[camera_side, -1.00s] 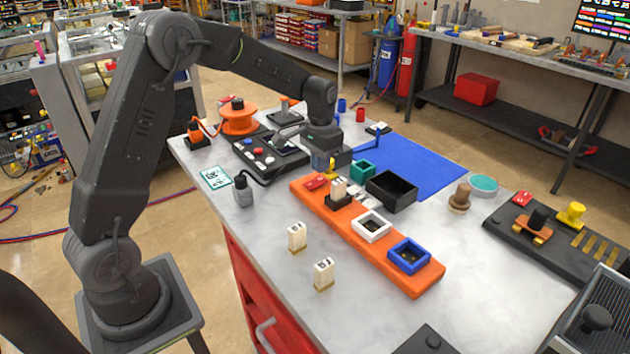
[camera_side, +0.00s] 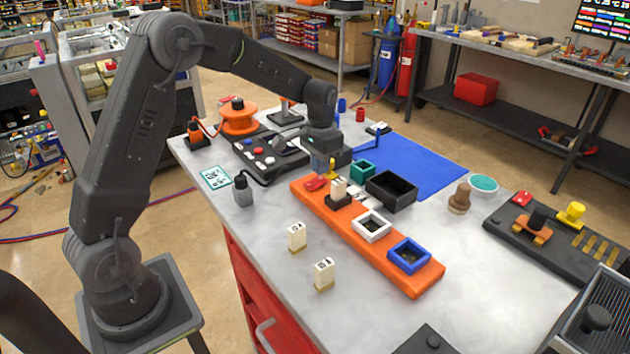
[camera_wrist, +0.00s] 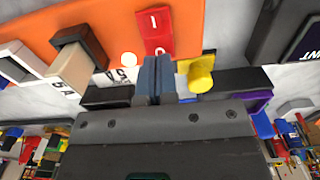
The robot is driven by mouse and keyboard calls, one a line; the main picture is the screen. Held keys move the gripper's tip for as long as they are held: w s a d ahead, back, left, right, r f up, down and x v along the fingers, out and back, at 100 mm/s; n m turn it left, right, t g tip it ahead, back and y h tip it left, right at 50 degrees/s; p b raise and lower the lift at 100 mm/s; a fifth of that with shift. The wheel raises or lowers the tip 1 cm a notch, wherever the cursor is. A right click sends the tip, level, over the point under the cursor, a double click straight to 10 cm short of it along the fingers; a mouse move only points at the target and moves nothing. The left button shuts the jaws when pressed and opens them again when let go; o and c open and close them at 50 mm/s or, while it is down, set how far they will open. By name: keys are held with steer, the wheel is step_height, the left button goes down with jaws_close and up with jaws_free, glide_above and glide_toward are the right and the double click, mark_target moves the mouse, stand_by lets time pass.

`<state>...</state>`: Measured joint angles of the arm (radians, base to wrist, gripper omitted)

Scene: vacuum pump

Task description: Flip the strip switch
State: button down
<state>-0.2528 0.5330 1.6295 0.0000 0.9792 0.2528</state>
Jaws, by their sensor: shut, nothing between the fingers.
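The strip switch is a red rocker (camera_wrist: 155,30) marked I and O, at one end of the orange strip (camera_side: 415,283). In the side view the rocker (camera_side: 315,183) lies at the strip's far left end. My gripper (camera_wrist: 155,64) is shut and empty. In the wrist view its fingertips are over the O end of the rocker and partly hide it. In the side view my gripper (camera_side: 317,172) is just above the rocker. I cannot tell whether it touches.
A yellow knob (camera_wrist: 201,72) stands close beside my fingers. The strip also carries a black holder with a pale block (camera_side: 338,190), a white socket (camera_side: 371,227) and a blue socket (camera_side: 409,255). A black open box (camera_side: 391,190) stands behind. The front tabletop holds two pale blocks.

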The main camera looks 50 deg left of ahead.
mark_target(321, 178)
steer(key=shift+f, duration=1.05)
stand_by(0.4)
steer(key=shift+r, duration=3.55)
